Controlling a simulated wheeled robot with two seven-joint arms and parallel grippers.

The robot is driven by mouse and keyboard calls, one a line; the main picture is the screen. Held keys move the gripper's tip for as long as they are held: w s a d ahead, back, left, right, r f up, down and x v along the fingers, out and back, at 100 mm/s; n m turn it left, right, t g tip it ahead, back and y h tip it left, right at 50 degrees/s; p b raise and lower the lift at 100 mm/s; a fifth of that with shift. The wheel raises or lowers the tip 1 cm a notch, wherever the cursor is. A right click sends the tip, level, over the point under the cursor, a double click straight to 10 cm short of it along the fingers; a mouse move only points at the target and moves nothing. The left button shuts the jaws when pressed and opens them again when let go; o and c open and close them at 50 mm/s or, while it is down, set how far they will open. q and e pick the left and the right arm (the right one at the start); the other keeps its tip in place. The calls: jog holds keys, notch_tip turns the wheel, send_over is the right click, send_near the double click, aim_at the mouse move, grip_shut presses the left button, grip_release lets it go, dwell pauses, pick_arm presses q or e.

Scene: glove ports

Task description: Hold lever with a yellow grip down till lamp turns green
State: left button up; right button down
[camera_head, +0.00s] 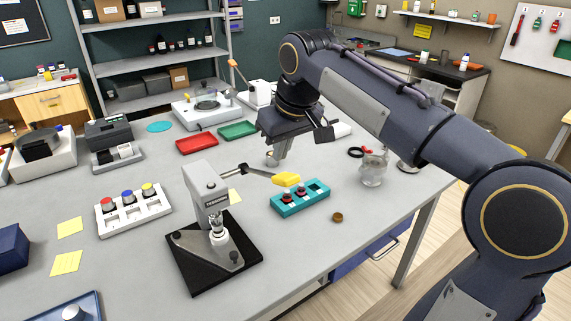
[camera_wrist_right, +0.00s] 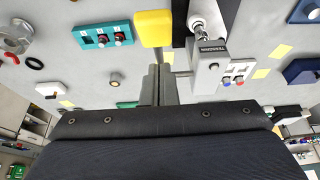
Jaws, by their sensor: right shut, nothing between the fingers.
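The lever's yellow grip (camera_head: 286,180) is at the end of a dark arm reaching right from a grey bench press (camera_head: 207,187) on a black base (camera_head: 230,262). The lever stands roughly level. My right gripper (camera_head: 273,160) points down just behind the grip, apart from it as far as I can tell, with its fingers shut and empty. In the right wrist view, the shut fingers (camera_wrist_right: 158,88) are close to the yellow grip (camera_wrist_right: 154,28), which lies beyond their tips. I cannot make out a lit lamp on the press. My left gripper is out of view.
A teal rack (camera_head: 310,207) with small vials stands just right of and below the grip. A white rack (camera_head: 133,213) with coloured caps is left of the press. A glass jar (camera_head: 373,170) and a brown cap (camera_head: 337,217) are to the right. Red (camera_head: 197,144) and green trays (camera_head: 238,130) lie behind.

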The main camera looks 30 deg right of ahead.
jog(key=shift+s+f, duration=0.4)
jog(key=shift+f, duration=0.2)
jog(key=shift+s+f, duration=0.35)
jog(key=shift+f, duration=0.4)
